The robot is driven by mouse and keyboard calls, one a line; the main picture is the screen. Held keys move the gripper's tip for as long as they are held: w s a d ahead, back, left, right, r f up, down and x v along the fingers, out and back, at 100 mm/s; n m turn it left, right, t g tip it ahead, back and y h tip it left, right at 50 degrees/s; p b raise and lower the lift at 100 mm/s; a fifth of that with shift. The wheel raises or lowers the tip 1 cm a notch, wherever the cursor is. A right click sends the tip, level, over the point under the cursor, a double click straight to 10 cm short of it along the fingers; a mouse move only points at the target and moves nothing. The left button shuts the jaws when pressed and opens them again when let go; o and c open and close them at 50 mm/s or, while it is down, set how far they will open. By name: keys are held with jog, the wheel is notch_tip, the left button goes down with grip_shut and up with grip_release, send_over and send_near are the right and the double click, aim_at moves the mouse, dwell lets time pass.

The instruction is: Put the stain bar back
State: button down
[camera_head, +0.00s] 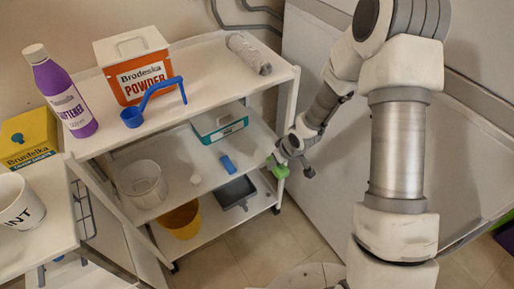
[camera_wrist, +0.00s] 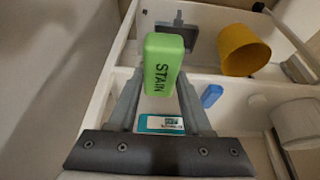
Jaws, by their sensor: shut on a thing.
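The stain bar (camera_wrist: 162,66) is a green block with STAIN printed on it. My gripper (camera_wrist: 160,97) is shut on it, with one grey finger on each side. In the head view the green stain bar (camera_head: 278,168) shows at the tip of my gripper (camera_head: 283,160), by the right edge of the shelf unit's middle shelf (camera_head: 180,150). Whether the bar touches the shelf, I cannot tell.
The middle shelf holds a white and teal box (camera_head: 219,122), a small blue item (camera_head: 228,164) and a clear container (camera_head: 143,184). Below are a yellow bucket (camera_head: 181,220) and a dark dustpan (camera_head: 236,191). A white panel (camera_head: 330,75) stands behind my arm.

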jog(key=b, duration=0.2)
send_over(255, 149)
jog(key=s, duration=0.1)
jog(key=shift+d, duration=0.4)
jog(key=shift+f+b, duration=0.5)
jog(key=shift+f, duration=1.2)
jog(key=shift+s+f, duration=0.1)
jog(key=shift+f, duration=0.15)
jog(key=shift+c, duration=1.7)
grip_release()
